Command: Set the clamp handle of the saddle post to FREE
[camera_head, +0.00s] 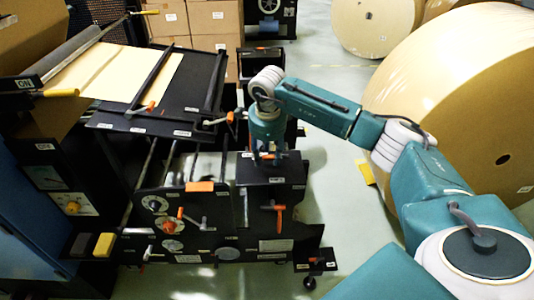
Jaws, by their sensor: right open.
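My right arm reaches in from the right, and its gripper (267,155) points down over the black block at the right end of the machine. The gripper is open. Its fingertips are small and partly hidden by the wrist, and I cannot tell whether they touch anything. An orange-red handle (278,208) hangs on the front face below that block. Another orange handle (232,117) sits just left of my wrist. The labels are too small to read, so I cannot tell which handle is the saddle post's clamp. My left gripper is out of view.
A black table (195,95) with a kraft sheet (125,72) lies to the left. The front panel carries dials (172,226) and more orange levers (186,215). Large kraft rolls (462,95) stand at right. Cardboard boxes (212,18) stand behind.

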